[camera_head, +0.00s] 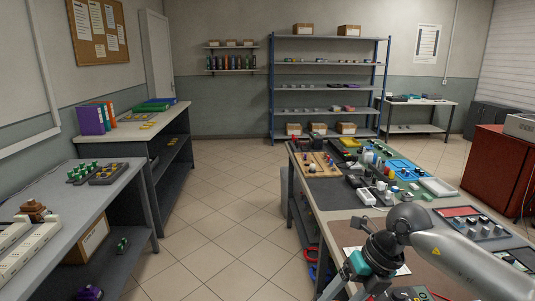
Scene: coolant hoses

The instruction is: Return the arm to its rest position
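My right arm comes in from the lower right over the workbench (308,204). Its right gripper (346,289) points down at the bottom edge of the view, by the front left side of the bench. The gripper is partly cut off by the frame, so I cannot tell whether it is open or shut or holds anything. My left arm and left gripper are not in view.
The bench carries a wooden board (318,171), a blue tray (408,168), a pale tray (438,187) and many small parts. A grey table (92,200) stands at left. Tiled floor (225,215) between them is clear. A blue-framed shelf (325,87) stands at the back.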

